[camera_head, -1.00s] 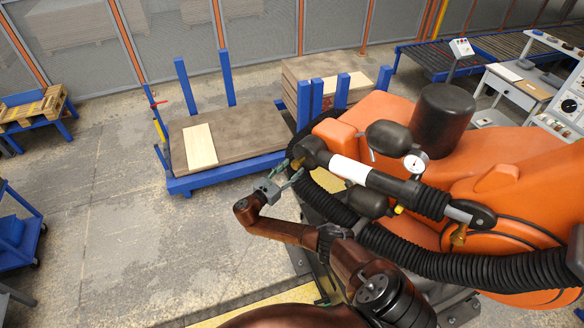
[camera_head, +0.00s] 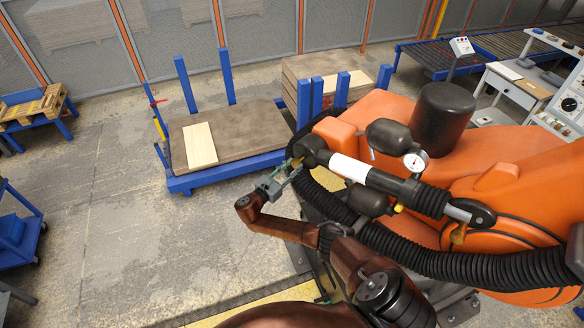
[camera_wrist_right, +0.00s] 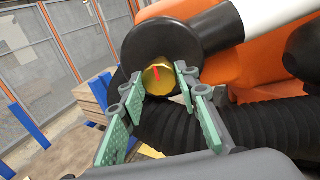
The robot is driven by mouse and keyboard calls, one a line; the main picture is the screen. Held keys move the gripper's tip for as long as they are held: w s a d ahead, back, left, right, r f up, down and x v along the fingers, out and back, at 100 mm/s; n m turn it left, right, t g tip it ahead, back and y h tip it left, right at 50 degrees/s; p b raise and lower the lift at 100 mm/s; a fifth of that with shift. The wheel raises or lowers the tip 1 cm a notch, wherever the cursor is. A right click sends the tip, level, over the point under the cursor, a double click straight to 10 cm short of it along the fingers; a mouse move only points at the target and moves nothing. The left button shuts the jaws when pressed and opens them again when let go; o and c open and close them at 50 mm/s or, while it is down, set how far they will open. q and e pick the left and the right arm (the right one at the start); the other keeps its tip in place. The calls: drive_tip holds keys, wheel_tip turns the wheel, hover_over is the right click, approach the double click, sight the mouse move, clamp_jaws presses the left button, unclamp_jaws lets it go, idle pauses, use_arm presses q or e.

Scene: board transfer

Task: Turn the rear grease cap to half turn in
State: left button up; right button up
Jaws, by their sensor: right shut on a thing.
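The rear grease cap (camera_wrist_right: 158,78) is a round brass-coloured knob with a red mark, on the end of a black joint housing (camera_wrist_right: 185,45) of the orange machine's arm. In the right wrist view the red mark runs nearly upright, its top leaning slightly left. My right gripper (camera_wrist_right: 160,86) is shut on the cap, with one green-padded finger on each side of it. In the head view the right gripper (camera_head: 291,170) reaches the left end of the machine's arm, and the cap is small and partly hidden there. My left gripper is not in view.
The orange machine (camera_head: 500,155) fills the right side. A black ribbed hose (camera_head: 400,252) passes close below the gripper. A blue-framed cart (camera_head: 240,160) with a pale board (camera_head: 200,145) stands behind to the left.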

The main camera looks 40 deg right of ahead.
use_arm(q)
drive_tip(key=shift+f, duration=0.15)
use_arm(e)
drive_tip(key=shift+m, duration=0.3)
